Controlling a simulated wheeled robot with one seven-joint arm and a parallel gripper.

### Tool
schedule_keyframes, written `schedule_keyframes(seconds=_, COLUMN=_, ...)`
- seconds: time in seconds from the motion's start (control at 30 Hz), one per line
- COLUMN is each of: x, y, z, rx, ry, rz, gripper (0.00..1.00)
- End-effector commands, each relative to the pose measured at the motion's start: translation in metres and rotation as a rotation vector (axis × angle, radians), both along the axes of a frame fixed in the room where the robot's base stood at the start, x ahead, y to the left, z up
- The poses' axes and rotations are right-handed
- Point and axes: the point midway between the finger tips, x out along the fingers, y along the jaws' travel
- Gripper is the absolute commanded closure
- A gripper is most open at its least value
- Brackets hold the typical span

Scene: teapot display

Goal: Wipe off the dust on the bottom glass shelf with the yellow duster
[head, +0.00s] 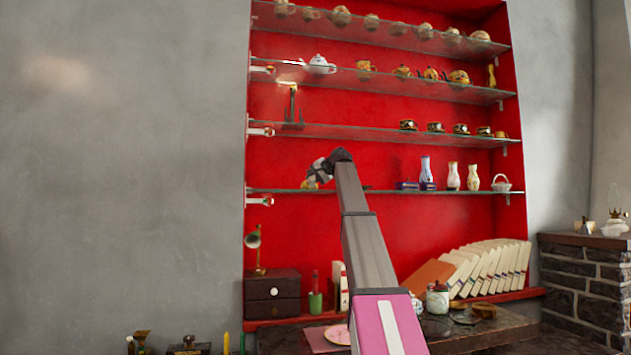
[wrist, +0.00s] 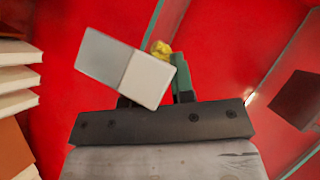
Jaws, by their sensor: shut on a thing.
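The bottom glass shelf (head: 430,192) runs across the red alcove, with its left part mostly bare. My gripper (head: 318,171) is at the left part of this shelf, at about its height. A small yellow piece of the duster (head: 310,184) shows just below the gripper, close to the shelf edge; I cannot tell whether it touches the glass. In the wrist view, my gripper (wrist: 165,85) is shut on the duster, whose yellow part (wrist: 160,48) peeks out beyond a grey-white block that hides much of the fingers. I cannot make out dust.
Vases (head: 454,176) and a white basket (head: 502,183) stand on the right of the bottom shelf. Cups and teapots fill the shelves above. Books (head: 490,268), a dark box (head: 272,293) and a lamp (head: 256,248) stand below. Glass edges (wrist: 290,62) cross the wrist view.

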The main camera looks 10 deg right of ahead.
Motion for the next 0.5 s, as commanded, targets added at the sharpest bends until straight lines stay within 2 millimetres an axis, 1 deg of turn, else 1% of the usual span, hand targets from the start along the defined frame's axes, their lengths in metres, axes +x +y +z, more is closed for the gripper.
schedule_keyframes(seconds=0.5, x=0.000, y=0.033, z=-0.003, rx=0.001, ry=0.000, rz=0.000, gripper=1.00)
